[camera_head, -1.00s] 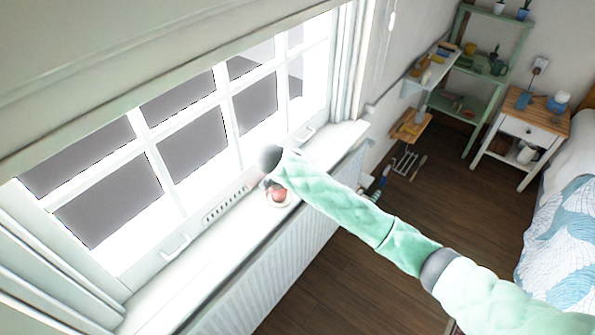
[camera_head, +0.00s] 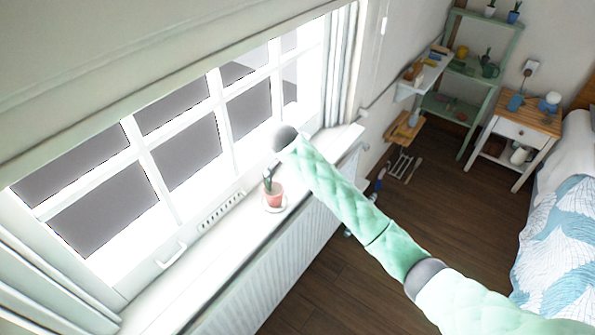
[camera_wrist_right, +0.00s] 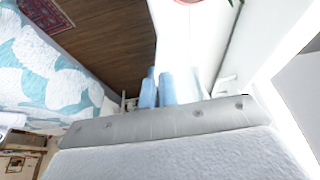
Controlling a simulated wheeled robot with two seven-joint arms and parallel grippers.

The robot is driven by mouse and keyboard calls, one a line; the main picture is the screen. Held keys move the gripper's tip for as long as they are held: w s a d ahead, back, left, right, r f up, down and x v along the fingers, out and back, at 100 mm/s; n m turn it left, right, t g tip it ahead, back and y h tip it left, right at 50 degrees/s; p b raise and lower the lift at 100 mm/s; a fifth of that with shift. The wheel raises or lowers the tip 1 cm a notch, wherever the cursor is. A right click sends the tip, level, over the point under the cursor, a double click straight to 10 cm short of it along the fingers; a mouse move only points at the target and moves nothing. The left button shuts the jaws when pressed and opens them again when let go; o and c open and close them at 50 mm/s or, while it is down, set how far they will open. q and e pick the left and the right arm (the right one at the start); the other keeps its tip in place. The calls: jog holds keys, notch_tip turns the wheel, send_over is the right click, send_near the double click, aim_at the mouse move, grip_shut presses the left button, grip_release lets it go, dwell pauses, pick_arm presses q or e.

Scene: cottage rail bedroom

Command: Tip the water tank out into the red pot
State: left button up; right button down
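The red pot (camera_head: 274,195) stands upright on a pale saucer on the windowsill, with a green plant in it. In the right wrist view part of a red round shape, probably the pot (camera_wrist_right: 190,2), is cut off at the top edge. My right arm reaches over the sill, its far end just above and right of the pot; its fingertips are not clear in the head view. In the right wrist view, narrow blue upright shapes rise beyond a grey band; I cannot tell whether they are fingers or something held. I cannot identify the water tank. My left gripper is not in view.
The windowsill (camera_head: 215,262) is narrow, between the window and a ribbed radiator (camera_head: 270,270). A wall shelf, a green shelf unit (camera_head: 450,108), a nightstand (camera_head: 527,122) and a bed (camera_head: 560,240) are to the right. The wooden floor (camera_head: 440,200) between is mostly clear.

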jog(key=shift+w, duration=0.1)
jog(key=shift+w+d+r+g+y, duration=0.15)
jog(key=shift+w+d+g+y, duration=0.35)
jog(key=shift+w+g+y, duration=0.3)
jog(key=shift+s, duration=0.1)
jog(key=shift+w+d+r+g+y, duration=0.1)
jog(key=shift+w+d+g+y, duration=0.6)
jog(key=shift+g, duration=0.3)
jog(key=shift+r, duration=0.1)
